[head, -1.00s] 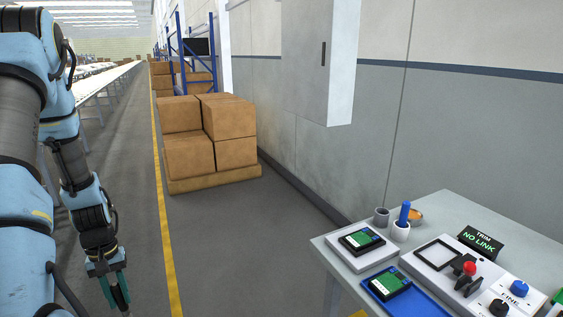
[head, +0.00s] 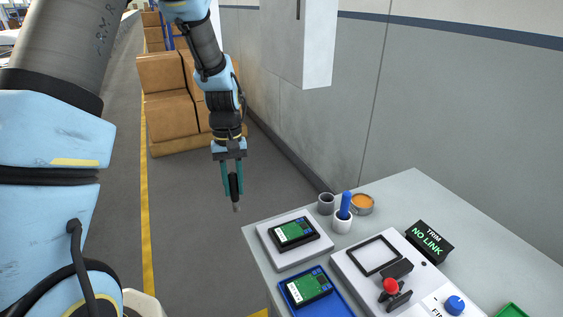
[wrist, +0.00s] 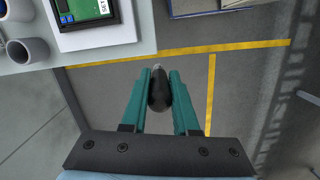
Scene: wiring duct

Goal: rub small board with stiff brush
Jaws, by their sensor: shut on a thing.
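My gripper (head: 233,188) hangs over the floor, left of the grey table, apart from it. It is shut on a dark tool (head: 236,206) with a short pale tip pointing down; I cannot tell whether it is the stiff brush. The tool also shows between the teal fingers in the wrist view (wrist: 159,92). One green board (head: 294,232) sits in a black holder on a white pad. Another green board (head: 308,287) lies on a blue tray (head: 338,297). I cannot tell which is the small board. A blue-handled thing (head: 346,202) stands in a white cup (head: 342,224).
A grey cup (head: 326,204) and a round dish with orange contents (head: 362,203) stand at the table's back. A panel (head: 349,262) with a red button (head: 391,285) and a "NO LINK" display (head: 429,238) are to the right. Boxes (head: 168,92) stand on the floor behind.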

